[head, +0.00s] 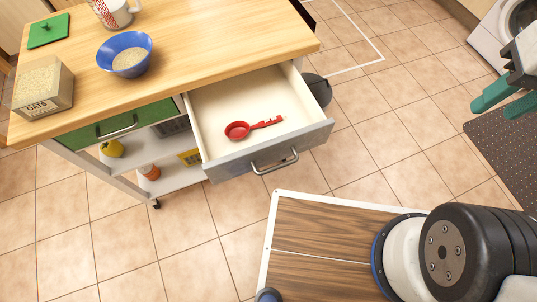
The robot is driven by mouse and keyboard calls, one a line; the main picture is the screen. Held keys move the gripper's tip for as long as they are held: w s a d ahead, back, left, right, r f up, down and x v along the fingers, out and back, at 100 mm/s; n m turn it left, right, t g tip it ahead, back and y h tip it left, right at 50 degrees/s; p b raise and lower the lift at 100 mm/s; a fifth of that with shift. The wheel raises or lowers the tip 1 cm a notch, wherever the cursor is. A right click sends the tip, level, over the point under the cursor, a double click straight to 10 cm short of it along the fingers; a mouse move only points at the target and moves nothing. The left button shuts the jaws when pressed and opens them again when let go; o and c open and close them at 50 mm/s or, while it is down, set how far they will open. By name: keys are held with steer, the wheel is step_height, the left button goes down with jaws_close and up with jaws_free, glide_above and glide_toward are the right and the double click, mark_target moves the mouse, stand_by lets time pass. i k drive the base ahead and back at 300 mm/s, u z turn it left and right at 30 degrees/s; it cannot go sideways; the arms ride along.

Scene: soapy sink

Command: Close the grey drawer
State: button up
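The grey drawer (268,152) is pulled far out of the wooden-topped cart, on its right side. Its grey front has a curved metal handle (275,163), and its pale inside shows from above. A red slotted ladle (238,130) lies in it. My gripper (480,113) is at the right edge of the head view, well to the right of the drawer and touching nothing. Its two green fingers are apart with nothing seen between them. Part of the gripper is cut off by the frame edge.
A shut green drawer (115,124) sits beside the grey one. Tiled floor (385,135) is clear right of the drawer.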

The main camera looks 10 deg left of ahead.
mark_target(253, 97)
steer(key=z, duration=1.85)
steer(key=k, duration=1.35)
steer(key=u, duration=1.7)
